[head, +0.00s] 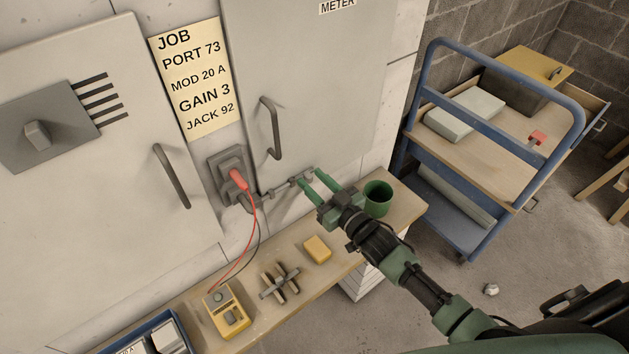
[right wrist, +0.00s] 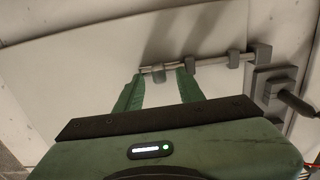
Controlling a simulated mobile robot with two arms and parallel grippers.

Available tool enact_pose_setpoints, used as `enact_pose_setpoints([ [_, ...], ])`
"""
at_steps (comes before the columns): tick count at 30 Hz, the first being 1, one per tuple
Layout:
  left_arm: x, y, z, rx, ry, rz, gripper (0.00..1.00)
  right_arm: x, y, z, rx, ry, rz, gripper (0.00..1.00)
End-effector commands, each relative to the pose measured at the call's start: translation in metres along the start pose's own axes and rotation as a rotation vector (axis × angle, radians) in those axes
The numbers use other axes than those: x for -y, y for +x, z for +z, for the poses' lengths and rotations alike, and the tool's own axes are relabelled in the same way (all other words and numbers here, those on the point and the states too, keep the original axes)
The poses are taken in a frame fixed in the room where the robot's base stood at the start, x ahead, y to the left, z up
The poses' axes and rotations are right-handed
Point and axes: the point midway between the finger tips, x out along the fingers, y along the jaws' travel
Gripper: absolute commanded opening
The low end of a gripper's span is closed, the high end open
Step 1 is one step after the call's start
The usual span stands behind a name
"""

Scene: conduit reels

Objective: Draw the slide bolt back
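The slide bolt (head: 287,187) is a grey metal rod in brackets, low on the METER cabinet door (head: 310,80). The bolt's rod (right wrist: 205,61) also shows in the right wrist view, with a small knob (right wrist: 158,73) hanging from it. My right gripper (head: 310,177) reaches up to the bolt from the lower right. Its two green fingers are apart, and in the right wrist view they stand on either side of the knob, with gaps visible. The fingertips partly cover the bolt's right end in the head view. My left gripper is not in view.
A red plug (head: 238,179) sits in a wall socket beside the bolt, its lead running to a yellow meter (head: 228,312). A shelf below holds a yellow block (head: 317,249) and a green cup (head: 378,198). A blue cart (head: 435,150) stands right.

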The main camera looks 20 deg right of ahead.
Motion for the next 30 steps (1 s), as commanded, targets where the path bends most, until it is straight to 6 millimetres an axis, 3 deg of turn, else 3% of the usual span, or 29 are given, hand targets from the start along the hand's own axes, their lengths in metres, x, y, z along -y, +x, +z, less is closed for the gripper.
enact_pose_setpoints([
  [4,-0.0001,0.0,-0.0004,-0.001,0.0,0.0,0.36,0.0001,-0.0001,0.0,0.0,0.0,0.0,0.35],
  [8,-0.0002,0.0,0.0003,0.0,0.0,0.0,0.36,0.0001,-0.0002,-0.0001,0.0,0.0,0.0,0.0],
  [30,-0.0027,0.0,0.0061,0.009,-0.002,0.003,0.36,0.0001,-0.0003,-0.0004,-0.001,0.0,0.0,0.0],
])
